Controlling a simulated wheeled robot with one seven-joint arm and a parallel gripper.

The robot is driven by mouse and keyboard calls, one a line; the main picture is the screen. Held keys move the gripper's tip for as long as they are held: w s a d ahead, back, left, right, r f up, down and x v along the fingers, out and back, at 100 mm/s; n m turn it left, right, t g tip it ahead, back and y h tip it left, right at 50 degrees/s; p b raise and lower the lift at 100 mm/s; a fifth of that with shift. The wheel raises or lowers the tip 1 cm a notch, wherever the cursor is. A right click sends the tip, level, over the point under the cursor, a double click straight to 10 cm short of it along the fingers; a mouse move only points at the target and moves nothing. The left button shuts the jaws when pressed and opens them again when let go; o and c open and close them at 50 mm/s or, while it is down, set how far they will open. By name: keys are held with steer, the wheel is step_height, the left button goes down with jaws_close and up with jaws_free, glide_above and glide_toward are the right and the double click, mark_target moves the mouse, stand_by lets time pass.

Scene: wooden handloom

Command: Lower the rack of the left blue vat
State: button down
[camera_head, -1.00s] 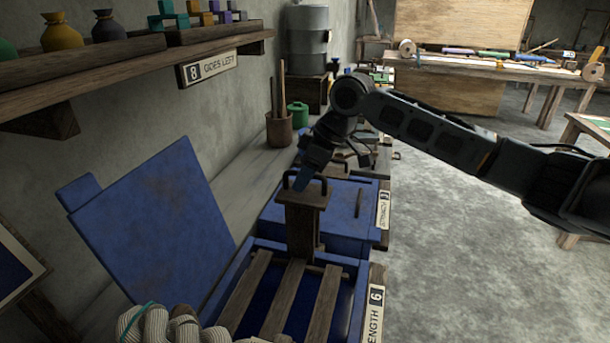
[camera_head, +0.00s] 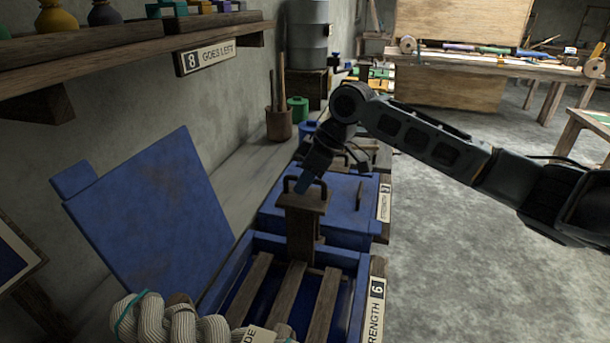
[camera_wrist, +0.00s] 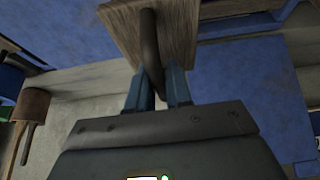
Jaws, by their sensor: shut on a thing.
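The open blue vat (camera_head: 361,298) stands at the bottom of the head view, labelled 6, with its blue lid (camera_head: 150,225) raised at the left. The wooden rack (camera_head: 287,300) has slats lying across the vat's mouth and an upright post (camera_head: 302,240) at its far end. A dark looped handle (camera_head: 304,183) tops the post. My gripper (camera_head: 305,185) comes down from above and is shut on this handle. In the wrist view the fingers (camera_wrist: 158,90) close around the dark handle bar (camera_wrist: 150,50) over the wooden top. The fingertips are partly hidden in the head view.
A second blue vat (camera_head: 335,212), with its lid closed, stands just beyond. Coiled pale rope (camera_head: 170,322) lies at the near left corner. A wooden shelf (camera_head: 130,62) overhangs on the left, and a brown pot (camera_head: 279,124) stands by the wall. The floor to the right is open.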

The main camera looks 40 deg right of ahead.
mark_target(305, 206)
steer(key=shift+f+b, duration=3.35)
steer(key=shift+f, duration=4)
jaws_free()
steer(key=shift+r, duration=0.15)
step_height(305, 206, up, 7)
steer(key=p, duration=0.6)
